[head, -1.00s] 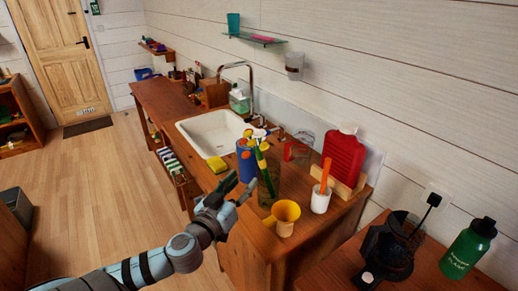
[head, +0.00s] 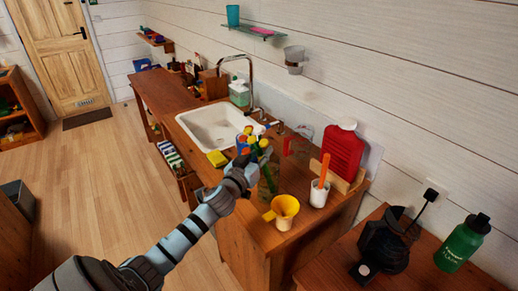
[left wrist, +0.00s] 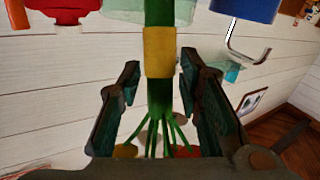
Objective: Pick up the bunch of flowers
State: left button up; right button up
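The bunch of flowers (head: 252,138) has green stems and small coloured heads, and stands in a clear vase (head: 268,183) on the wooden counter. In the left wrist view, which is upside down, its green stems (left wrist: 159,95) with a yellow band run between the two fingers of my left gripper. My left gripper (head: 251,163) is open around the stems, with a gap on both sides. In the head view it partly hides the flowers. My right gripper is not in view.

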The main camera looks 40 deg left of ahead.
pick_arm(q)
grip_shut()
